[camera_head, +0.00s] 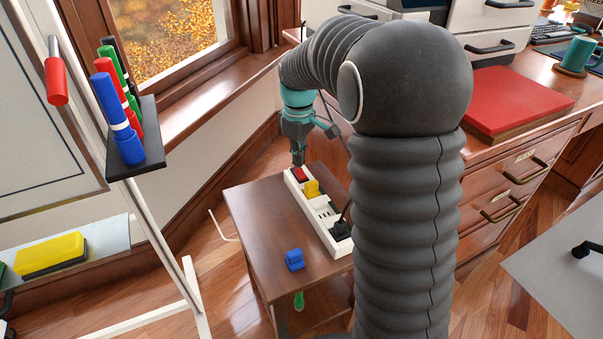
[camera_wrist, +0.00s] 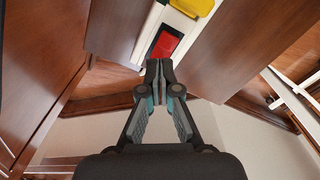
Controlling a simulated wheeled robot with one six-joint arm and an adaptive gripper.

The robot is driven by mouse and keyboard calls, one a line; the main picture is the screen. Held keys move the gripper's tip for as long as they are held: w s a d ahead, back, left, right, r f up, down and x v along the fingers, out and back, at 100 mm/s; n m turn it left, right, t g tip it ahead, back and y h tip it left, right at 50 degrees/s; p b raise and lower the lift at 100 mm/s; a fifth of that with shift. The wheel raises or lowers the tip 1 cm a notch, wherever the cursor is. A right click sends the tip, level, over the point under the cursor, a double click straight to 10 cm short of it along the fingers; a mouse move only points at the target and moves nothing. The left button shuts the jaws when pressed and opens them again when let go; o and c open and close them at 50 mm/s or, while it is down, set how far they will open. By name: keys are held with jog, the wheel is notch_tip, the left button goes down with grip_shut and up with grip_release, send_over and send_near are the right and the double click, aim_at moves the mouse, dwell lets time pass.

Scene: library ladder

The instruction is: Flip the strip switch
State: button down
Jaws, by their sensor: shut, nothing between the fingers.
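A white power strip (camera_head: 325,219) lies on the small wooden side table (camera_head: 250,211). Its red switch (camera_head: 299,174) is at the far end, with a yellow plug (camera_head: 312,189) beside it and dark plugs (camera_head: 340,230) toward the near end. My gripper (camera_head: 298,160) is shut and empty, pointing down over the far end of the strip, close to the red switch. In the wrist view my gripper's fingertips (camera_wrist: 158,66) are together just beside the red switch (camera_wrist: 165,44). I cannot tell whether they touch it. The switch's tilt is unclear.
A blue object (camera_head: 294,260) sits on the side table, left of the strip. A whiteboard stand with a marker tray (camera_head: 140,140) is at the left. A desk with a red book (camera_head: 512,100) stands at the right. The table's left part is clear.

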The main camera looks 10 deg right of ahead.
aim_at(299, 170)
jog(key=shift+f+b, duration=0.65)
jog(key=shift+f, duration=0.55)
dwell(0.6)
jog(key=shift+r, duration=0.15)
jog(key=shift+r+p, duration=2.95)
jog(key=shift+r, duration=0.5)
jog(key=shift+f, duration=0.1)
